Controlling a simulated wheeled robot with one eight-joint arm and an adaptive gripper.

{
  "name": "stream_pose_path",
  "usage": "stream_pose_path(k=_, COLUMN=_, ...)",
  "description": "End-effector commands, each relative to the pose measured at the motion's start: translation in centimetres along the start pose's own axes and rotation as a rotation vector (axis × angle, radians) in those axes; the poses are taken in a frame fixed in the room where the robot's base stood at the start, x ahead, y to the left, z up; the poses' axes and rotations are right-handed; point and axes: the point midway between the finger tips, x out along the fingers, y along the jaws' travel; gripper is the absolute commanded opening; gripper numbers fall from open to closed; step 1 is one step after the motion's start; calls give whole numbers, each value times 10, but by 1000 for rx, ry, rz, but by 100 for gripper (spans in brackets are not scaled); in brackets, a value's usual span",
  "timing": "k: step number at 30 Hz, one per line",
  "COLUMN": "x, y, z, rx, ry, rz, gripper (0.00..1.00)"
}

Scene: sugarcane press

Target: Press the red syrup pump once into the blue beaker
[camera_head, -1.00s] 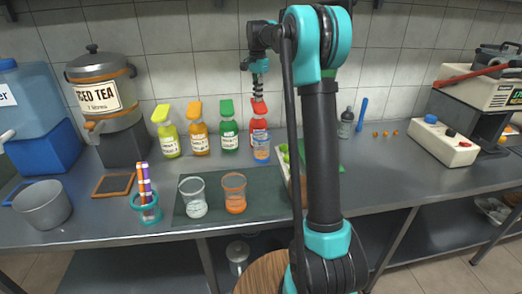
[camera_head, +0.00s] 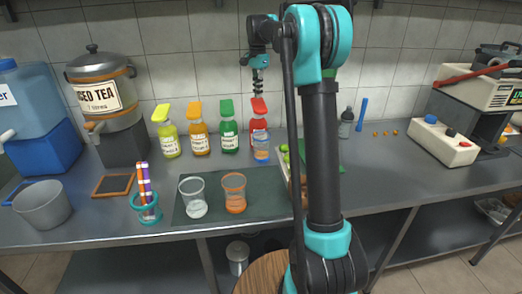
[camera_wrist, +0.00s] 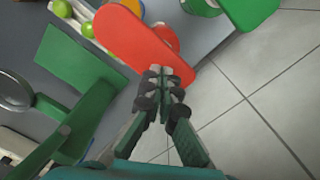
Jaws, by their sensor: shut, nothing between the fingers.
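The red syrup pump (camera_head: 259,107) tops a red bottle (camera_head: 259,125) at the right end of a row of syrup bottles. The blue beaker (camera_head: 262,146) stands just in front of that bottle and partly hides it; its contents are too small to tell clearly. My gripper (camera_head: 258,91) is shut and empty, pointing down just above the red pump head. In the wrist view, the closed fingertips (camera_wrist: 167,75) overlap the edge of the red pump head (camera_wrist: 130,38); a small gap or contact cannot be told there. The beaker is not clearly visible in the wrist view.
Green (camera_head: 228,107), orange (camera_head: 196,109) and yellow (camera_head: 162,112) pumps stand to the left. Two cups, one clear (camera_head: 193,196) and one orange (camera_head: 234,192), stand on the dark mat (camera_head: 265,204) in front. A green board (camera_head: 329,155) lies right, partly behind my arm.

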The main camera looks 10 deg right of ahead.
Motion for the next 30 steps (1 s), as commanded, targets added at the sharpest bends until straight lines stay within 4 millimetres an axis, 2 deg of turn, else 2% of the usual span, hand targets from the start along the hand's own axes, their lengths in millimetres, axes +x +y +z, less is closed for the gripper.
stream_pose_path(k=19, x=-54, y=0, z=0, rx=0, ry=0, rz=0, gripper=0)
stream_pose_path(k=30, x=-60, y=0, z=0, rx=0, ry=0, rz=0, gripper=0)
